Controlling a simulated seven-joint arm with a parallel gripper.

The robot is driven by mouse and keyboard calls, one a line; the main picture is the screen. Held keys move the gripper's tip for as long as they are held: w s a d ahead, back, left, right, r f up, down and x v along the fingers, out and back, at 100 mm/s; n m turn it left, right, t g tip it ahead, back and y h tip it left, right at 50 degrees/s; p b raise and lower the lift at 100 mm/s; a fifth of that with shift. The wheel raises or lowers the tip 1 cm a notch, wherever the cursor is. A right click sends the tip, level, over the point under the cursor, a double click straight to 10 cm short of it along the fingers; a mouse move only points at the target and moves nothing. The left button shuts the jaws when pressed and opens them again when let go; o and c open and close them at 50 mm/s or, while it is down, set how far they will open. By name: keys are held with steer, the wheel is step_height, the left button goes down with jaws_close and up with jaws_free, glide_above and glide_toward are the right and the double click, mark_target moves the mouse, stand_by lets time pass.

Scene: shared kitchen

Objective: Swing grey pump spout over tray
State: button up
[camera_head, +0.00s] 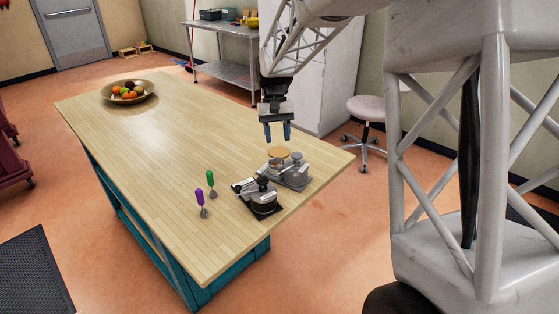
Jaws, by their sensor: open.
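My gripper (277,137) hangs open and empty, blue-grey fingers down, above the table's near right end. Below it is a grey metal device (289,170) on a flat grey base, with rounded fittings on top. A darker device (263,199) on a black base stands just in front and to the left, with a black knob and metal parts. The two are close together and partly overlap in view. At this size I cannot tell which part is the grey pump spout or the tray, nor where the spout points.
An orange-brown disc (279,152) lies behind the grey device. Purple-handled (201,202) and green-handled (211,182) tools stand upright to the left. A fruit bowl (128,95) sits at the wooden table's (165,155) far end; the middle is clear. A stool (367,113) stands beyond.

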mark_target(286, 169)
steer(key=shift+s+f, duration=0.1)
steer(key=shift+f, duration=0.05)
steer(key=shift+x, duration=3.75)
steer(key=shift+c, duration=0.3)
jaws_close()
